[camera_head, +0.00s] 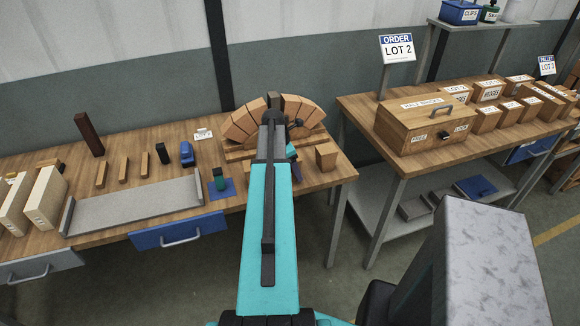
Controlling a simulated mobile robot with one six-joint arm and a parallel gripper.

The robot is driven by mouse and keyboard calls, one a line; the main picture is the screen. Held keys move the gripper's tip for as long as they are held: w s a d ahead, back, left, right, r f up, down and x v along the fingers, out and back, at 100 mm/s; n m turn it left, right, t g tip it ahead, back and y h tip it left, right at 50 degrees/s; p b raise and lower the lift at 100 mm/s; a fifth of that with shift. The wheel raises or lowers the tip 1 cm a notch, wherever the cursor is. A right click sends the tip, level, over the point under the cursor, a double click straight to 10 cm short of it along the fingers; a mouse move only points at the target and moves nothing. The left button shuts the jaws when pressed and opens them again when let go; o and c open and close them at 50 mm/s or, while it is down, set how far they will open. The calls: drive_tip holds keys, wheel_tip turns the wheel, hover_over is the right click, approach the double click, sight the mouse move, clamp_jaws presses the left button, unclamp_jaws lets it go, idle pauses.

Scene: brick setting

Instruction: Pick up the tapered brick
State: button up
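An arch of tan wedge-shaped bricks (303,107) stands on a wooden support at the back of the left workbench. A single tan brick (326,156) stands apart to the right of the arch; I cannot tell for sure whether it tapers. My teal arm reaches up the middle of the picture, and my gripper (272,117) is in front of the arch's top. A darker brown block (275,100) shows just behind my gripper at the top of the arch; I cannot tell whether they touch. My arm hides the arch's middle, and the finger opening is not clear.
The workbench (120,160) holds a grey tray (140,205), small wooden strips, a dark upright block (89,134), a blue tool (187,153) and a green-topped item on a blue mat (229,192). A second table at right carries a wooden chest (425,122) and several labelled boxes.

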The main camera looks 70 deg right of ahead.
idle(0.5)
drive_tip(key=c, duration=1.4)
drive_tip(key=shift+o, duration=0.2)
drive_tip(key=shift+r, duration=0.15)
drive_tip(key=shift+r+b, duration=0.8)
drive_tip(key=shift+r, duration=0.5)
drive_tip(key=shift+a+r, duration=0.1)
drive_tip(key=shift+r, duration=0.2)
drive_tip(key=s+a+r+b, duration=0.1)
drive_tip(key=a+b, duration=0.3)
drive_tip(key=a, duration=1.1)
drive_tip(key=shift+s+a+r, duration=0.25)
drive_tip(key=shift+a, duration=0.1)
